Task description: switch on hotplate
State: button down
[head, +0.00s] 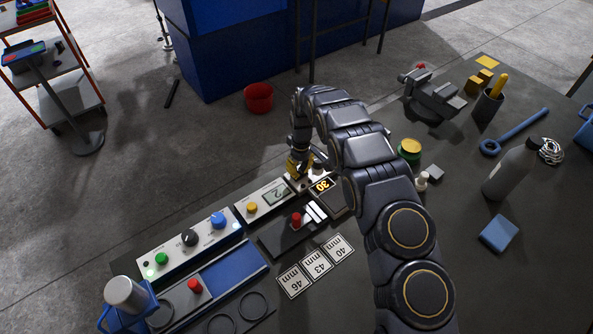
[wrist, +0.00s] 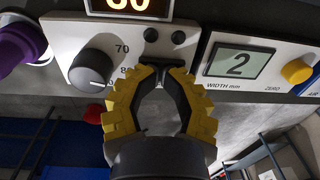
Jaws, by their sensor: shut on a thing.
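The hotplate's front panel (wrist: 120,45) carries a dark knob (wrist: 90,68) with the marks 70 and 80 beside it. Its orange display (wrist: 130,5) is lit and cut off at the top of the wrist view; in the head view the display (head: 322,184) reads 30. My gripper (wrist: 161,66) is at the panel, right of the knob, its yellow-padded fingers bowed and their tips closed on a small dark part, seemingly the hotplate switch, mostly hidden by the tips. In the head view my gripper (head: 297,166) is at the hotplate's far edge, partly hidden by my arm.
A width gauge (wrist: 237,63) reading 2, with a yellow button (wrist: 297,71), stands close right of my gripper. A purple object (wrist: 20,42) is at left. A control box (head: 190,243), size cards (head: 317,263) and a grey bottle (head: 512,170) share the bench.

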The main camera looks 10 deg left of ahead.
notch_tip(320, 180, up, 14)
jog(key=shift+w, duration=0.25)
jog(key=shift+f, duration=0.15)
jog(key=shift+w+d+r+g+y, duration=0.35)
jog(key=shift+d+r+g+y, duration=0.05)
jog(key=shift+y, duration=0.1)
jog(key=shift+f, duration=0.1)
jog(key=f, duration=0.4)
jog(key=s+a+f, duration=0.1)
jog(key=f, duration=0.8)
jog(key=shift+s+a+f, duration=0.25)
jog(key=shift+a+f, duration=0.05)
